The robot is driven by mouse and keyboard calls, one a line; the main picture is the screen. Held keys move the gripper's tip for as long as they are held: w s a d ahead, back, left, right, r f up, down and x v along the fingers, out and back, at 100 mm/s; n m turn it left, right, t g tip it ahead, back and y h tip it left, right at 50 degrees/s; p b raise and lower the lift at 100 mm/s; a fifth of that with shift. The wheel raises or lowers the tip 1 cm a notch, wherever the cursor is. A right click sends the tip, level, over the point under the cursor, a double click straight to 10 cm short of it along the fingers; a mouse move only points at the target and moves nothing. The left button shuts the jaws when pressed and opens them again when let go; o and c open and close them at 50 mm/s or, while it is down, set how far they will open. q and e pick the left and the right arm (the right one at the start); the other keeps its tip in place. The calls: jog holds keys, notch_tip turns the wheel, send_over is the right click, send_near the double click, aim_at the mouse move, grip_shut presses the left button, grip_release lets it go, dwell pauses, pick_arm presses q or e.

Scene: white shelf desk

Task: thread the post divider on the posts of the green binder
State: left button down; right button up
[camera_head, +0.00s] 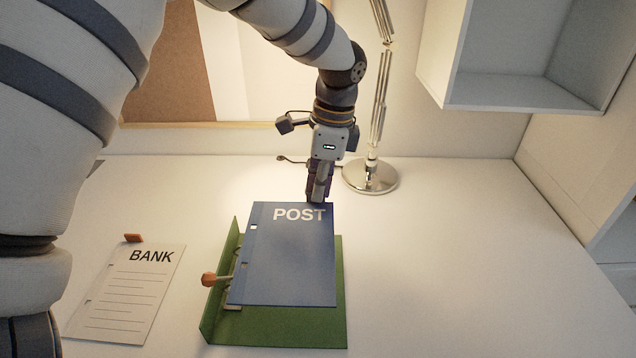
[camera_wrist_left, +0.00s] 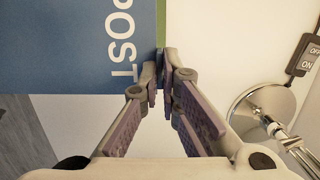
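The blue post divider (camera_head: 290,255), lettered POST, lies over the open green binder (camera_head: 341,300) and covers much of it. Its top edge reaches past the binder's far edge. Its left edge, with punched notches, is near the binder's metal posts (camera_head: 232,307); I cannot tell whether any post passes through it. My left gripper (camera_head: 318,197) points down at the divider's far right corner. In the left wrist view, the fingertips (camera_wrist_left: 161,75) are closed together at that corner of the divider (camera_wrist_left: 70,45). My right gripper is not in view.
A white BANK divider (camera_head: 127,295) with an orange tab lies left of the binder. An orange knob (camera_head: 209,279) sits at the binder's left side. The desk's right side is clear.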

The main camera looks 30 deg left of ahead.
aim_at(318, 209)
pick_arm(q)
jog(key=shift+f, duration=2.75)
jog(key=shift+f+b, duration=0.45)
jog(key=shift+f, duration=1.25)
dwell(0.9)
jog(key=c, duration=1.7)
grip_release()
jog(key=r, duration=0.4)
jog(key=d+r, duration=0.1)
jog(key=r, duration=0.3)
jog(key=w+r, duration=0.1)
jog(key=r, duration=0.3)
jog(key=shift+d, duration=0.2)
jog(key=shift+f, duration=0.15)
